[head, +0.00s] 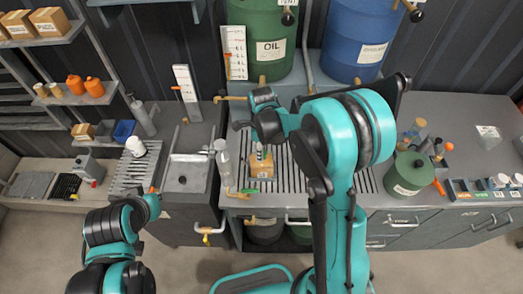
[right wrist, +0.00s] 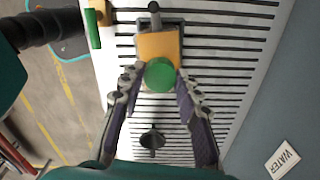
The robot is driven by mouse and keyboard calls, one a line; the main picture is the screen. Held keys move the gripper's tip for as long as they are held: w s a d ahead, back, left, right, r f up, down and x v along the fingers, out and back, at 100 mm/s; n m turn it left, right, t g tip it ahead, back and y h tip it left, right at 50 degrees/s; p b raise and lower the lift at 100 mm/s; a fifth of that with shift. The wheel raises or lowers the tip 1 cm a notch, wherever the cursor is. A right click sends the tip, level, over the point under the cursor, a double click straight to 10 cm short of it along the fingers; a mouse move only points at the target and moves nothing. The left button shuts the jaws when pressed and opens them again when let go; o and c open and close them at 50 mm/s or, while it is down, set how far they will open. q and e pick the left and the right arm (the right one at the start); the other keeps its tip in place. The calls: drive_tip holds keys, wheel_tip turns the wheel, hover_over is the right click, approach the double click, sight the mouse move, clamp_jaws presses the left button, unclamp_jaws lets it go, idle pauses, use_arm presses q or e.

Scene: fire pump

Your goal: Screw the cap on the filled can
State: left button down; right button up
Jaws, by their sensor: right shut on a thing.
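A small yellow-tan can (head: 262,171) with a label stands on the slatted drain grate (head: 345,178) in the middle of the bench. It also shows in the right wrist view (right wrist: 160,44), with a grey part at its far side. My right gripper (head: 261,151) is directly over the can, pointing down. In the right wrist view its fingers (right wrist: 158,76) are shut on a round green cap (right wrist: 159,77). The cap overlaps the can's near part; I cannot tell whether they touch.
A green OIL drum (head: 262,40) and a blue drum (head: 360,38) stand behind. A clear bottle (head: 223,160) is left of the can. A larger green can (head: 408,174) stands at right. A small green piece (head: 249,190) lies by the bench's front edge.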

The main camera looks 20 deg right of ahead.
drive_tip(key=shift+f+b, duration=0.35)
drive_tip(key=shift+b, duration=0.15)
idle(1.1)
drive_tip(key=shift+m, duration=0.9)
drive_tip(key=m+b, duration=0.1)
drive_tip(key=m, duration=0.1)
drive_tip(key=shift+m, duration=0.4)
drive_tip(key=shift+f+m, duration=0.1)
drive_tip(key=shift+m, duration=0.9)
drive_tip(key=m, duration=0.2)
drive_tip(key=shift+m+b, duration=0.3)
drive_tip(key=shift+b, duration=0.1)
drive_tip(key=o, duration=1.6)
drive_tip(key=shift+c, duration=0.2)
